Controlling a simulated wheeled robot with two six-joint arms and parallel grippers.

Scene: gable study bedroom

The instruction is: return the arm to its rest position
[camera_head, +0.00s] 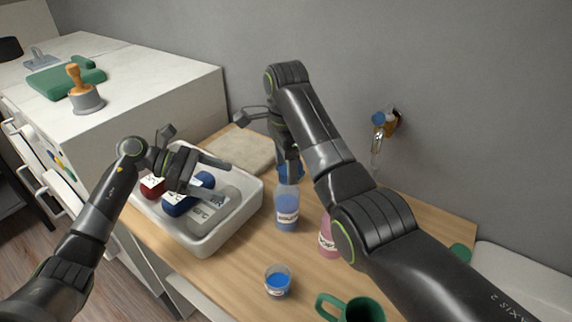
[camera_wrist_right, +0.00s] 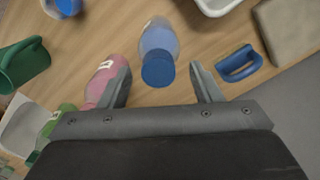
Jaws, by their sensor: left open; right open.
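My right arm reaches in from the right of the head view and bends down over the wooden desk. Its gripper (camera_wrist_right: 162,72) is open and empty in the right wrist view. A blue bottle with a dark blue cap (camera_wrist_right: 158,45) shows between and beyond its fingertips; contact cannot be told. The bottle also stands on the desk in the head view (camera_head: 287,208). A pink bottle (camera_wrist_right: 100,82) is beside the right gripper's left finger. My left gripper (camera_head: 192,148) is open over a white tray (camera_head: 203,247) holding red, blue and grey bottles; its exact height is unclear.
A small cup of blue liquid (camera_head: 278,283) and a green mug (camera_head: 352,310) stand near the desk's front. A blue handle-shaped object (camera_wrist_right: 240,63) and a beige board (camera_head: 238,148) lie behind. A white cabinet (camera_head: 150,75) is at left; the grey wall is behind.

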